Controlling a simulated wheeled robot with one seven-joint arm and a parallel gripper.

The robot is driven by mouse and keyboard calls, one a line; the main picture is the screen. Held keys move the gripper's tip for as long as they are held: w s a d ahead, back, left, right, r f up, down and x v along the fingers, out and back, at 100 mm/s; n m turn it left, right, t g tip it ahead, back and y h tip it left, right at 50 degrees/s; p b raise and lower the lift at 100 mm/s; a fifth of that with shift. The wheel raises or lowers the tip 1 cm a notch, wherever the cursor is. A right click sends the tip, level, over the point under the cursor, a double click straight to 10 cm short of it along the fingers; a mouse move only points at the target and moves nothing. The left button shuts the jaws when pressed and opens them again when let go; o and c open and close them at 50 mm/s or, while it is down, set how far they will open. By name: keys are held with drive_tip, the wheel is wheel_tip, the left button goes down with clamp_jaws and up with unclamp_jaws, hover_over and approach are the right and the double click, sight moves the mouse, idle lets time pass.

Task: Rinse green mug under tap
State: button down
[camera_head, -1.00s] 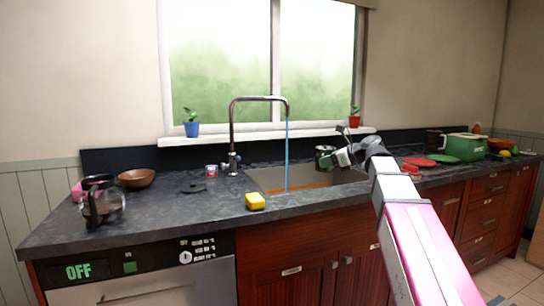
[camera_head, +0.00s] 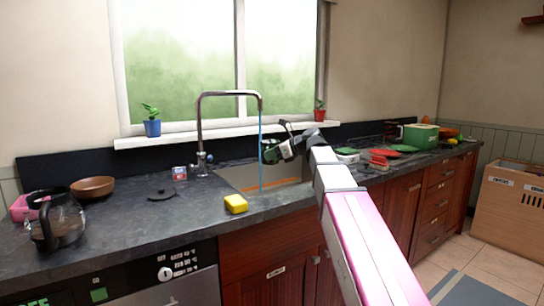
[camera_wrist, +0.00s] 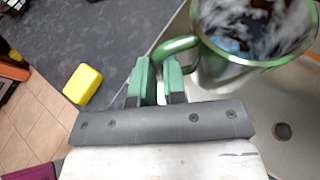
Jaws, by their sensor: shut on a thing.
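The green mug (camera_wrist: 235,65) is upright or nearly so in the wrist view, and something whitish and glossy shows inside it. My gripper (camera_wrist: 160,75) is shut on its green handle. In the head view the mug (camera_head: 270,151) is partly hidden behind my gripper (camera_head: 284,148), above the right part of the sink (camera_head: 232,178). The tap (camera_head: 200,130) arches over the sink, and a thin blue stream of water (camera_head: 261,150) falls from its spout.
A yellow sponge (camera_head: 236,204) lies on the counter at the sink's front edge. A glass coffee pot (camera_head: 57,225) and a brown bowl (camera_head: 92,187) stand at the left. Red and green lids (camera_head: 403,148) and a green box (camera_head: 420,136) are at the right.

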drive_tip(key=w+a+f, duration=0.2)
drive_tip(key=w+a, duration=0.2)
drive_tip(key=w, duration=0.6)
drive_tip(key=shift+w, duration=0.35)
drive_tip(key=shift+d+f, duration=0.1)
drive_tip(key=shift+d, duration=0.1)
idle(0.6)
drive_tip(key=shift+w+d, duration=0.2)
drive_tip(key=shift+d, duration=0.15)
drive_tip(key=shift+s+a, duration=0.1)
drive_tip(key=shift+a, duration=0.15)
drive_tip(key=shift+s+a, duration=0.1)
drive_tip(key=shift+a, duration=0.2)
drive_tip(key=shift+s, duration=0.1)
